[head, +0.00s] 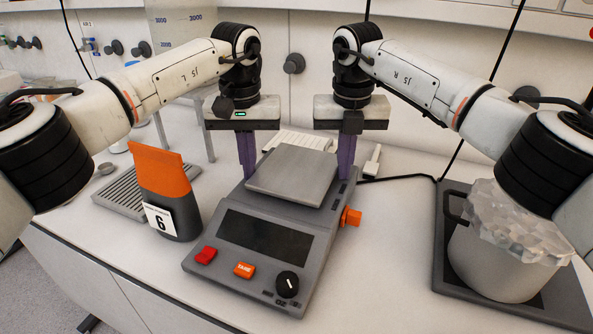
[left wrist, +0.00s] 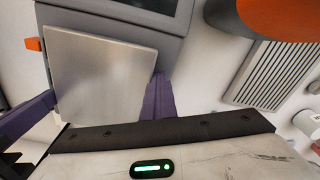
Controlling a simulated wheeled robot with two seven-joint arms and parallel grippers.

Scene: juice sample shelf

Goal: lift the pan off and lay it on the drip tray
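The pan (head: 292,173) is a flat square metal plate on top of the grey scale (head: 262,235); it also shows in the left wrist view (left wrist: 100,80). My left gripper (head: 248,172) points down at the pan's left side, its purple fingers shut together. My right gripper (head: 348,172) points down at the opposite side, its fingers also together. The pan lies between the two; I cannot tell whether the fingers touch its edges. The drip tray (head: 120,190), grey and slatted, lies left of the scale and appears bare; the left wrist view shows it too (left wrist: 275,75).
A grey holder with an orange top (head: 160,170) and a "6" label stands between the drip tray and the scale. A pot of clear lumps (head: 500,265) stands on a dark tray at right. An orange knob (head: 351,217) sticks out from the scale's right side.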

